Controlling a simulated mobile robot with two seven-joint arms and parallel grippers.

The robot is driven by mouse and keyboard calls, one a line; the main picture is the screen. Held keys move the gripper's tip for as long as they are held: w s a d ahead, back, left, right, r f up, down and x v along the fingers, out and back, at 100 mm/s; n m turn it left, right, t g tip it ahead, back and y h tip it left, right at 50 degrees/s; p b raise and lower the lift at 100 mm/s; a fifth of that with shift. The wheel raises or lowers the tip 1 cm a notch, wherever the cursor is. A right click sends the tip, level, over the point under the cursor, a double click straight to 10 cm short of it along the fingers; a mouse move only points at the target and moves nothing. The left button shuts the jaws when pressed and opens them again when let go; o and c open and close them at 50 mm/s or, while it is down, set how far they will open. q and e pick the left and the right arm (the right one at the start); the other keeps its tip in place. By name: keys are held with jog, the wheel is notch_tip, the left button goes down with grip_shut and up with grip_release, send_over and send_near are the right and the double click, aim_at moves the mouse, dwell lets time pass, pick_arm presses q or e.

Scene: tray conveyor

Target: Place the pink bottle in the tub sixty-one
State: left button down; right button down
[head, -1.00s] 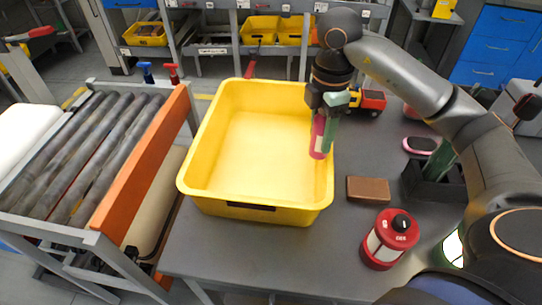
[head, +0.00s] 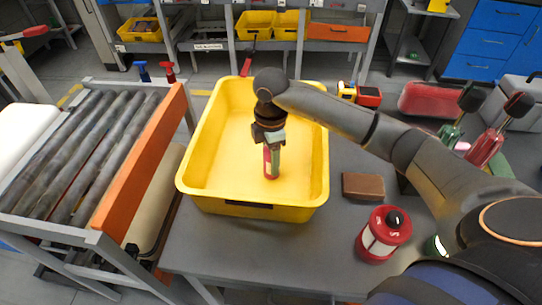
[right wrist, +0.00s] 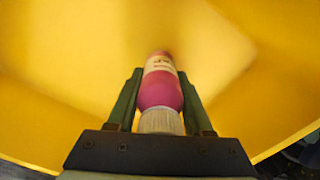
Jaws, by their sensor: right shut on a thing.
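The pink bottle (head: 268,163) is held upright by my right gripper (head: 271,146) over the inside of the yellow tub (head: 253,208). In the right wrist view the bottle (right wrist: 161,88) sits between the two green fingers (right wrist: 160,100), with its pale ribbed end nearest the camera and yellow all around it. Whether the bottle touches the tub floor cannot be told. No number is readable on the tub. My left gripper is not in view.
On the grey table right of the tub are a brown block (head: 363,186), a red lantern (head: 383,236) and a toy truck (head: 360,94). A roller conveyor (head: 75,155) stands at the left. My right arm crosses the tub's right wall.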

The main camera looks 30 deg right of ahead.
jog(key=shift+f, duration=0.1)
jog(key=shift+c, duration=1.5)
grip_release()
notch_tip(320, 180, up, 12)
jog(key=shift+r, duration=0.15)
